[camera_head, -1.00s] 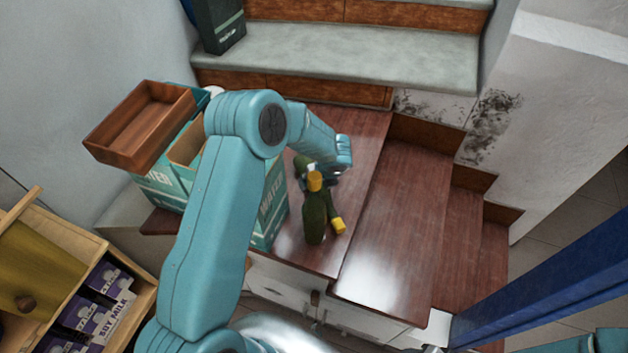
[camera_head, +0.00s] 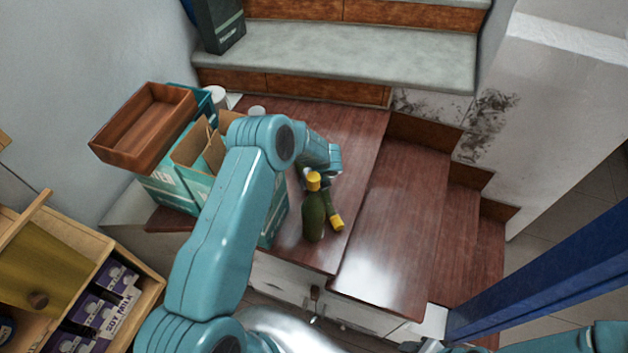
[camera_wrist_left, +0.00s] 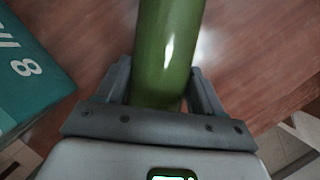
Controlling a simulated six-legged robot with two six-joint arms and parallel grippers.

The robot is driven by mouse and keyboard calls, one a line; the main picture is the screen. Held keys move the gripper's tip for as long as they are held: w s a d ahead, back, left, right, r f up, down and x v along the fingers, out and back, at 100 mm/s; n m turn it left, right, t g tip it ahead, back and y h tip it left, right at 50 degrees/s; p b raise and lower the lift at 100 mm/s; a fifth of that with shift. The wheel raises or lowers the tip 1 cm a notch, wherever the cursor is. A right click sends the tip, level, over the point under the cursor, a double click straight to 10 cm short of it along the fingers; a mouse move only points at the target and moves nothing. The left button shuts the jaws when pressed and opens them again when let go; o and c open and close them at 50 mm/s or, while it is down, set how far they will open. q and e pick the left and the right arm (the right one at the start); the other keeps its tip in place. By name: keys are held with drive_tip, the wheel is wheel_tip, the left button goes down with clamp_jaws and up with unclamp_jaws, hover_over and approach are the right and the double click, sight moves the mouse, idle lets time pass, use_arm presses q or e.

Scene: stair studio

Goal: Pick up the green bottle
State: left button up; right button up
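A green bottle (camera_head: 313,217) with a yellow cap stands on the brown wooden landing. Partly hidden behind it is a second green bottle, which seems to lie down; its yellow cap (camera_head: 335,221) points toward the front. My left gripper (camera_head: 318,174) is at the bottles from behind, its fingers mostly hidden in the head view. In the left wrist view a green bottle (camera_wrist_left: 167,50) runs between the two spread fingers of this gripper (camera_wrist_left: 160,85). I cannot tell whether they touch it. My right gripper (camera_head: 425,346) barely shows at the bottom edge.
A teal water carton (camera_head: 172,190) stands left of the bottles, with a brown wooden tray (camera_head: 145,128) over it. Wooden steps (camera_head: 400,235) go down on the right. A blue post (camera_head: 545,285) is at lower right. A shelf holds soy milk cartons (camera_head: 100,305) at lower left.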

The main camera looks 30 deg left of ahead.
use_arm(q)
drive_tip(key=c, duration=1)
clamp_jaws()
